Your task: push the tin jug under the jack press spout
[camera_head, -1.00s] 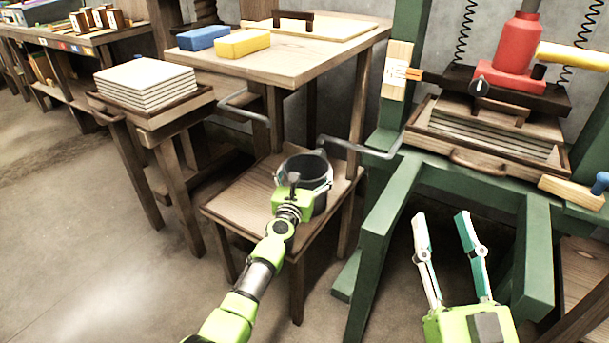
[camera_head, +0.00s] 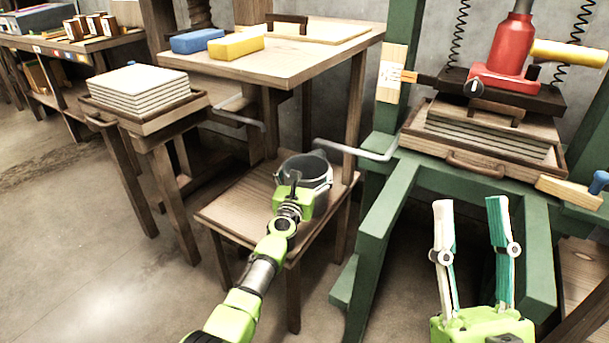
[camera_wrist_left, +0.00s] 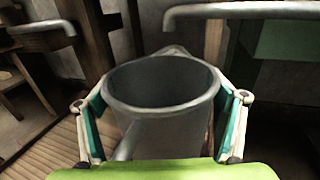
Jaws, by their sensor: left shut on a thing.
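The grey tin jug (camera_head: 318,170) stands upright on a low wooden stand (camera_head: 236,213). My left gripper (camera_head: 300,186) is closed around the jug's sides; in the left wrist view, its fingers (camera_wrist_left: 160,118) flank the jug (camera_wrist_left: 160,122), whose dark mouth faces up. A bent grey spout (camera_head: 372,154) reaches left from the green jack press (camera_head: 398,190). Its tip is near the jug's far rim in the head view and beyond the mouth in the wrist view (camera_wrist_left: 240,11); the exact gap is unclear. My right gripper (camera_head: 470,204) is open and empty before the press.
A second grey pipe (camera_head: 238,118) bends out on the left. A taller table (camera_head: 300,62) with blue and yellow blocks stands behind the stand. A tray (camera_head: 190,108) of stacked sheets is at left. Open floor (camera_head: 90,240) lies at front left.

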